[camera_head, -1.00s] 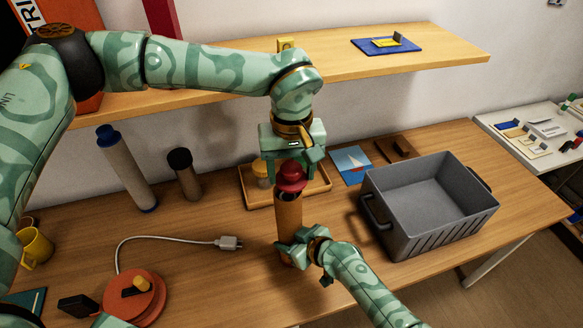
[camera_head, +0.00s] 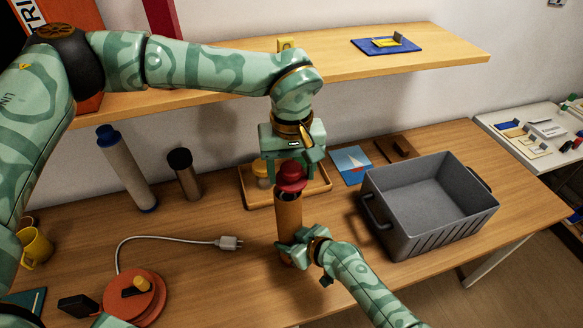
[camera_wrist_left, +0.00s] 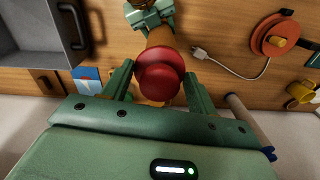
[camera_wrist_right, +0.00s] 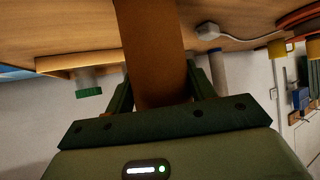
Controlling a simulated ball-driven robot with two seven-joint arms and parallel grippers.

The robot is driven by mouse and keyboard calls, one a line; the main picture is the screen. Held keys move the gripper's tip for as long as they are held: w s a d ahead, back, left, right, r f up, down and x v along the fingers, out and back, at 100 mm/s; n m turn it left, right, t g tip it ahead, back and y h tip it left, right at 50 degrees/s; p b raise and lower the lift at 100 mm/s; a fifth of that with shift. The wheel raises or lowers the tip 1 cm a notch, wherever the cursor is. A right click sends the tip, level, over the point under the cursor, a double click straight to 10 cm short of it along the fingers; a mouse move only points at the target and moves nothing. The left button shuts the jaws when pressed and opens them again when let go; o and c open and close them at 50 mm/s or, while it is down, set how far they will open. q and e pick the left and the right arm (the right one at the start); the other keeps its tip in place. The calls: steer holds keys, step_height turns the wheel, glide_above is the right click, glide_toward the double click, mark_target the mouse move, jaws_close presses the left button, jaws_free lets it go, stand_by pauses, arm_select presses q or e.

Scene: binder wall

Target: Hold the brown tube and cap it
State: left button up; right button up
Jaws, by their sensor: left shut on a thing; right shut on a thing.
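The brown tube (camera_head: 289,215) stands upright on the wooden table in the head view. My right gripper (camera_head: 293,252) is shut on its lower part; the tube also fills the middle of the right wrist view (camera_wrist_right: 153,50). My left gripper (camera_head: 291,168) points down above the tube and is shut on a red cap (camera_head: 291,178). The cap also shows between the left fingers in the left wrist view (camera_wrist_left: 160,75). The cap is at the tube's top end, with a dark opening visible just under it. Whether the two touch is hard to tell.
A grey bin (camera_head: 432,205) stands to the right. A wooden tray (camera_head: 318,185) with a yellow-capped jar is behind the tube. A white tube with a blue cap (camera_head: 127,170), a dark-capped tube (camera_head: 184,172) and a plug with cable (camera_head: 228,242) are to the left. A shelf (camera_head: 200,92) is above.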

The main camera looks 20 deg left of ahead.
arm_select(q)
steer(key=shift+w+a+f, duration=0.3)
steer(key=shift+a+f, duration=0.25)
steer(key=shift+f, duration=0.15)
stand_by(0.5)
steer(key=shift+f, duration=1.55)
stand_by(2.9)
steer(key=o, duration=1)
steer(key=r, duration=1.2)
steer(key=shift+w+a, duration=0.15)
steer(key=shift+a, duration=0.05)
arm_select(e)
steer(key=o, duration=1)
